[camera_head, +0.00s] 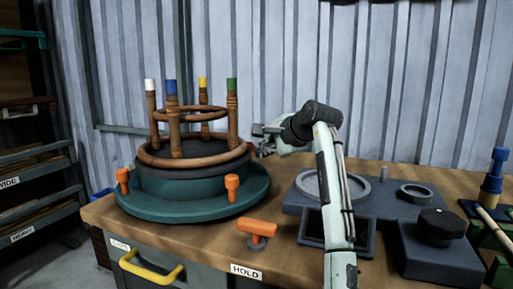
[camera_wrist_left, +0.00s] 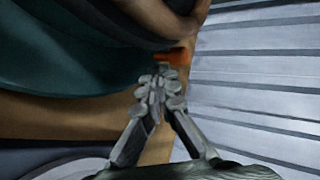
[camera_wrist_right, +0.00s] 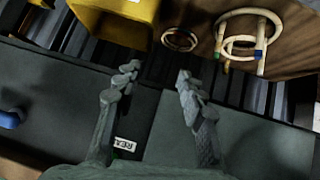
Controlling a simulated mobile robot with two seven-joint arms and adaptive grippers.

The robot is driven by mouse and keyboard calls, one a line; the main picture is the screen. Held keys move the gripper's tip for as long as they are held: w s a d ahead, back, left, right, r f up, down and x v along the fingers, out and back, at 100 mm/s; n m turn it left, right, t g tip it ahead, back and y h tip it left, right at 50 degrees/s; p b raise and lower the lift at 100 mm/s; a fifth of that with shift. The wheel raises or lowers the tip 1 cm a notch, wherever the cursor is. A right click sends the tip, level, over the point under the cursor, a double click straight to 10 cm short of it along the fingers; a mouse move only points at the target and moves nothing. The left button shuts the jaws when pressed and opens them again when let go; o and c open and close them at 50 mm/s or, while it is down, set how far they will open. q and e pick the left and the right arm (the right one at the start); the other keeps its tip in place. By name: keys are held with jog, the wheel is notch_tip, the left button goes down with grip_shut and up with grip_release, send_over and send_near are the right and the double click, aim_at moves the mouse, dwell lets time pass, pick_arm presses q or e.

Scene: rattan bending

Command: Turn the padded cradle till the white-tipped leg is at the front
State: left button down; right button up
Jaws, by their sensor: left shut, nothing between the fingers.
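The padded cradle is a dark padded ring on a green round base (camera_head: 200,208), with orange pegs (camera_head: 232,184) around it. An upside-down brown stool frame stands in it. Its white-tipped leg (camera_head: 150,88) is at the left, the blue-tipped leg (camera_head: 171,90) front left, the yellow-tipped leg (camera_head: 202,86) at the back and the green-tipped leg (camera_head: 231,88) at the right. My left gripper (camera_head: 262,138) is shut and empty at the cradle's right side. In the left wrist view its fingertips (camera_wrist_left: 160,82) are close to an orange peg (camera_wrist_left: 176,57); contact is unclear. My right gripper (camera_wrist_right: 156,80) is open and empty.
An orange handle (camera_head: 257,228) stands on the bench above the HOLD label (camera_head: 246,272). Dark fixtures with a pale ring (camera_head: 330,185) and a black knob (camera_head: 441,224) fill the bench's right.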

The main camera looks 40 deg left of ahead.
aim_at(251, 148)
pick_arm(q)
jog(key=shift+w+a+r, duration=0.1)
jog(key=shift+w+a, duration=0.3)
jog(key=shift+a, duration=0.4)
jog(key=shift+w+a, duration=0.4)
jog(key=shift+a, duration=0.4)
